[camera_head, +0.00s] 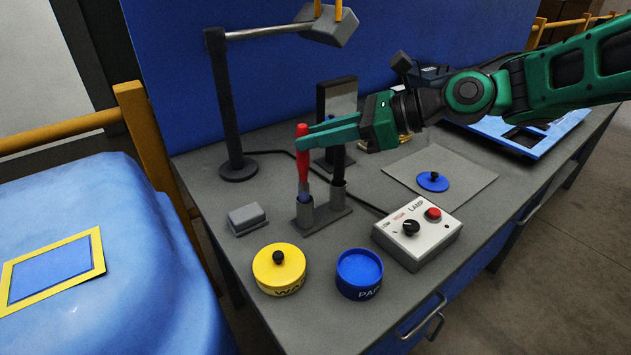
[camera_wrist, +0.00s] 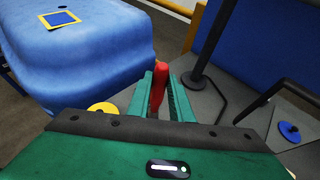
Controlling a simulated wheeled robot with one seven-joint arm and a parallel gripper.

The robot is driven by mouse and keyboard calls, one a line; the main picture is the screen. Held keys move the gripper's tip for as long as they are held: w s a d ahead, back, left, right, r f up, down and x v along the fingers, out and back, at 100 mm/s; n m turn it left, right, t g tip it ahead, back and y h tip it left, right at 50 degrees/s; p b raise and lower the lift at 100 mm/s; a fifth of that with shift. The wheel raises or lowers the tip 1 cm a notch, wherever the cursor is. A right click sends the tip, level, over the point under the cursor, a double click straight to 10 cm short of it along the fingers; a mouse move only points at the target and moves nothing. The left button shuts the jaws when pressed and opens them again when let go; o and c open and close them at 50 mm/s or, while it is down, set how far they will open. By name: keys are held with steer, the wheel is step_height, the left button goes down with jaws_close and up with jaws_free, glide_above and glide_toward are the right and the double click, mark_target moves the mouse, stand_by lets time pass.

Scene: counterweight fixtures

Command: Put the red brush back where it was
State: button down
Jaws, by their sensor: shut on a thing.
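My gripper (camera_head: 304,141) is shut on the red brush (camera_head: 302,160), gripping its handle, and the brush stands about upright. In the wrist view the red handle (camera_wrist: 158,86) shows between the two green fingers. Below the handle is the brush's metal and bluish lower end, at the mouth of the left cup of a grey two-cup holder (camera_head: 324,217). I cannot tell how far its tip is inside that cup. The right cup holds a dark-handled tool (camera_head: 338,164), close behind my fingers.
A lamp stand (camera_head: 225,100) and an upright framed panel (camera_head: 339,97) stand behind. A grey block (camera_head: 246,219), a yellow tin (camera_head: 279,267), an open blue tin (camera_head: 359,273) and a lamp control box (camera_head: 417,238) surround the holder. A blue lid (camera_head: 433,181) lies on a grey mat (camera_head: 470,188).

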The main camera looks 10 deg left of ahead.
step_height(320, 180, down, 7)
steer(key=c, duration=1.6)
jaws_free()
steer(key=v, duration=1.2)
steer(key=shift+r, duration=0.1)
